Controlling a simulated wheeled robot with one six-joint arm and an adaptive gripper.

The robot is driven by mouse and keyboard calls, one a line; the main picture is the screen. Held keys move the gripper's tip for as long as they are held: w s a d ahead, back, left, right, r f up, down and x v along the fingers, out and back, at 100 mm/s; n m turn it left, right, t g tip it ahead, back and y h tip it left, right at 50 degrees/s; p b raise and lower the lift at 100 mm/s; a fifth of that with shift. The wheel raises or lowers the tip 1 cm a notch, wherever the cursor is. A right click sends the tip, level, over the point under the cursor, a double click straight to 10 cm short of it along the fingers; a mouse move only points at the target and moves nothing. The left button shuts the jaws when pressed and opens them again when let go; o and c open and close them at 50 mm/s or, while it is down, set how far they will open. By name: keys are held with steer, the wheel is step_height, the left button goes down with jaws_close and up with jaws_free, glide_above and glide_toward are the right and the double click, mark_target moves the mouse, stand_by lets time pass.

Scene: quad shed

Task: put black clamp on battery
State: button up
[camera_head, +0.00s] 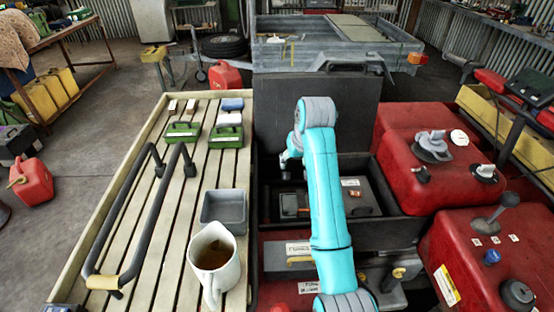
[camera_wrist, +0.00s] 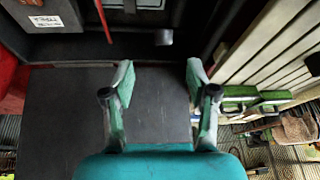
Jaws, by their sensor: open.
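The battery (camera_head: 371,188) is a dark block with a white label, sitting in an open black box (camera_head: 406,229). My arm crosses in front of it and hides its middle. In the wrist view part of the battery, with its label (camera_wrist: 45,22), shows at the upper left. My gripper (camera_wrist: 160,75) is open and empty, its two green-and-grey fingers apart over the dark raised lid. In the head view it is mostly hidden behind my arm, near the box's back left. I cannot make out the black clamp for certain. A thin red cable (camera_wrist: 103,20) shows beside the battery.
Red tanks (camera_head: 430,185) stand right. The box's raised lid (camera_head: 268,110) is behind.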

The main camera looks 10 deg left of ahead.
steer(key=x, duration=1)
steer(key=shift+w+a+f, duration=0.15)
steer(key=shift+w+a, duration=0.35)
steer(key=shift+w, duration=0.05)
jaws_close()
